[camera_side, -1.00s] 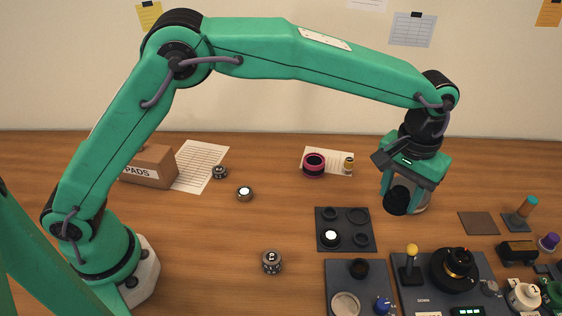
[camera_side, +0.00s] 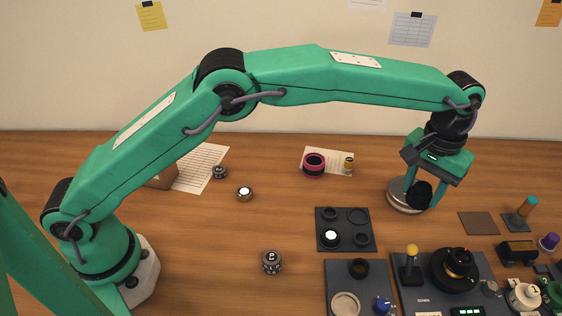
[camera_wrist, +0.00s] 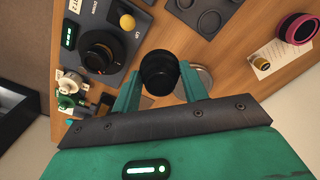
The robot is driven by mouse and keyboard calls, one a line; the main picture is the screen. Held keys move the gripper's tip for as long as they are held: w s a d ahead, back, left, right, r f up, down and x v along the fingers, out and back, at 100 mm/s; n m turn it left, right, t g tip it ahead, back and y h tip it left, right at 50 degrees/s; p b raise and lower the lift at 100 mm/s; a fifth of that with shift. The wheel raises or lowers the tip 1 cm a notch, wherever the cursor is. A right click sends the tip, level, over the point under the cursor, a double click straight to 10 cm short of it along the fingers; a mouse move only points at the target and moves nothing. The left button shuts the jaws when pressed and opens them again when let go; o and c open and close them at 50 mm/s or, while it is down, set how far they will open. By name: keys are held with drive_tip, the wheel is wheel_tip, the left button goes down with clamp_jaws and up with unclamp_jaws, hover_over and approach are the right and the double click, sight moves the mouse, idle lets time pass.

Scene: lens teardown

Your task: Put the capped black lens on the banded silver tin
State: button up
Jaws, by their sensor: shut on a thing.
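The black lens (camera_side: 419,193) is between the fingers of my gripper (camera_side: 424,200), which is shut on it. In the wrist view the lens (camera_wrist: 159,71) sits between the two green fingertips (camera_wrist: 160,80). The silver tin (camera_side: 401,199) is a low round tin on the wood table, with a pale top and a darker band. In the side view the lens and fingers cover the tin's right part. In the wrist view the tin (camera_wrist: 205,77) shows to the right of the lens, partly behind the right finger. I cannot tell whether lens and tin touch.
A dark tray with round recesses (camera_side: 344,246) lies left of and nearer than the tin. A control panel with a yellow-topped lever (camera_side: 411,253) is in front. A flat brown square (camera_side: 478,223) lies to the right. A pink-rimmed ring (camera_side: 314,164) stands at the back.

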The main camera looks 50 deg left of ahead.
hover_over(401, 199)
wheel_tip(401, 199, down, 6)
drive_tip(key=shift+w+f, duration=0.1)
drive_tip(key=shift+f, duration=0.15)
drive_tip(key=shift+f, duration=2.05)
drive_tip(key=shift+f, duration=0.15)
drive_tip(key=o, duration=1.1)
drive_tip(key=shift+c, duration=0.2)
wheel_tip(401, 199, up, 8)
drive_tip(key=shift+f, duration=0.1)
